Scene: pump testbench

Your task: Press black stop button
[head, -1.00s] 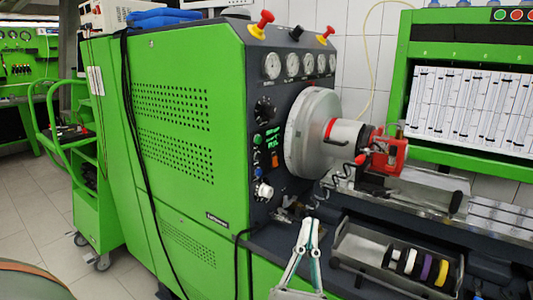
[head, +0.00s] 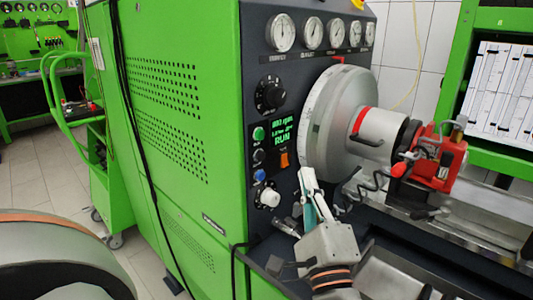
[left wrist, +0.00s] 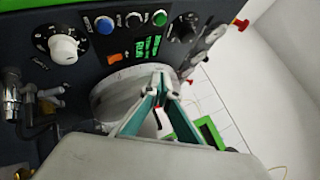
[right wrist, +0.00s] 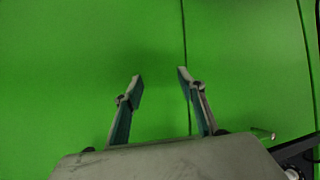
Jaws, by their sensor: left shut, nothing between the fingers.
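The black stop button (head: 259,155) sits on the dark control panel between the green button (head: 258,133) above and the blue button (head: 259,175) below. It also shows in the left wrist view (left wrist: 133,20), between the blue and green buttons. My left gripper (head: 308,178) is shut and empty, to the right of and a little below the black button, apart from it. In the left wrist view its closed tips (left wrist: 161,72) lie in front of the big round disc. My right gripper (right wrist: 160,82) is open and empty, facing a green panel.
The display (head: 284,130) glows green with RUN. An orange switch (head: 285,160) and white knob (head: 270,198) are near the button. The grey disc (head: 325,125) juts out at the right of the panel. Round gauges (head: 312,33) line the top.

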